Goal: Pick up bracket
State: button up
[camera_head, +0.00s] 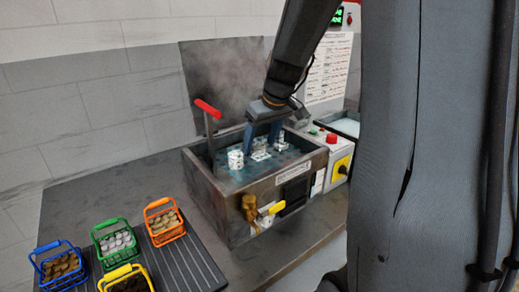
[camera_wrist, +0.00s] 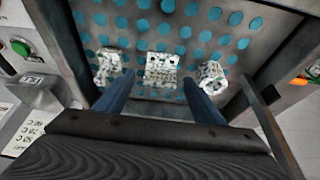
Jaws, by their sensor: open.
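A whitish, speckled, angled metal part that looks like the bracket (camera_wrist: 161,72) lies on the perforated floor of the furnace-like metal tank. In the wrist view it sits in the middle, ahead of and between the blue fingers of my gripper (camera_wrist: 158,88). In the head view the bracket (camera_head: 261,155) is partly hidden by the fingers. My gripper (camera_head: 261,147) is open, pointing down inside the tank, with nothing visibly held. Similar speckled parts lie on either side: one at left (camera_wrist: 108,66) and one at right (camera_wrist: 211,77) in the wrist view.
The tank walls (camera_head: 222,205) surround my fingers closely, and a raised lid (camera_head: 222,80) stands behind. A red-handled lever (camera_head: 207,109) rises at the left. Blue, green, orange (camera_head: 165,219) and yellow baskets of parts stand at front left. A control box (camera_head: 341,160) adjoins at right.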

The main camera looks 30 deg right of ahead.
jog(key=shift+x, duration=0.85)
jog(key=c, duration=1.3)
